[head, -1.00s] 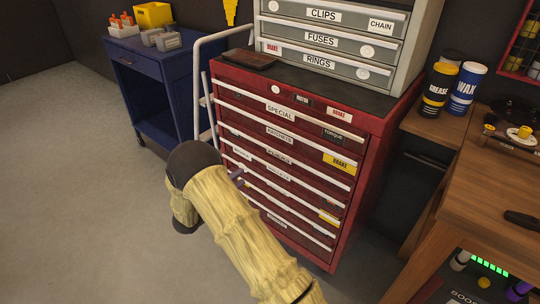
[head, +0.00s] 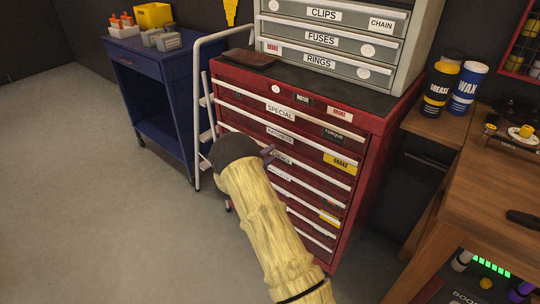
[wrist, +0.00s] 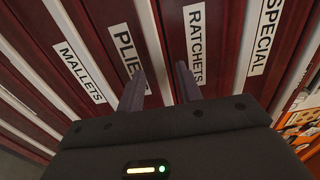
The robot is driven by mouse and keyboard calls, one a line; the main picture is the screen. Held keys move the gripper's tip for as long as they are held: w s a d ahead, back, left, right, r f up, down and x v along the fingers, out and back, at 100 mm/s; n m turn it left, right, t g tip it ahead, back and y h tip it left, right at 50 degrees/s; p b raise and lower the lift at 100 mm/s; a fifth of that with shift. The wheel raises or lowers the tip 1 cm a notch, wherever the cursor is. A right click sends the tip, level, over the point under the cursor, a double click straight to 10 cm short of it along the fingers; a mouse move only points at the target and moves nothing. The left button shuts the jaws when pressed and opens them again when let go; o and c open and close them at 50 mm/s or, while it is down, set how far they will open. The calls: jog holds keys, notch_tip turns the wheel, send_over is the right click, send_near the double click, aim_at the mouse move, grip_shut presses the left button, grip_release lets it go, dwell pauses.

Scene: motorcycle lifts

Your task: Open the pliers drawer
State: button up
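The red tool cabinet (head: 345,185) has several shut drawers with long white handle strips. In the wrist view, the pliers drawer's label (wrist: 129,55) is partly covered by a finger. It lies between the mallets label (wrist: 79,72) and the ratchets label (wrist: 195,45). My gripper (wrist: 160,87) is open and empty, with its two purple-grey fingers apart. A white handle strip (wrist: 151,35) between the pliers and ratchets labels runs down between the fingers. I cannot tell whether they touch it. In the head view, my gripper (head: 268,153) is at the cabinet's front, covering part of the middle drawers.
A grey drawer unit (head: 330,40) stands on the cabinet. A blue cart (head: 160,90) and a white rail (head: 196,120) are at the left. A wooden bench (head: 490,190) is close on the right. The floor (head: 90,200) at the left is clear.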

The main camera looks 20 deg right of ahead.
jog(key=shift+w+d, duration=0.2)
jog(key=shift+d, duration=0.1)
grip_shut()
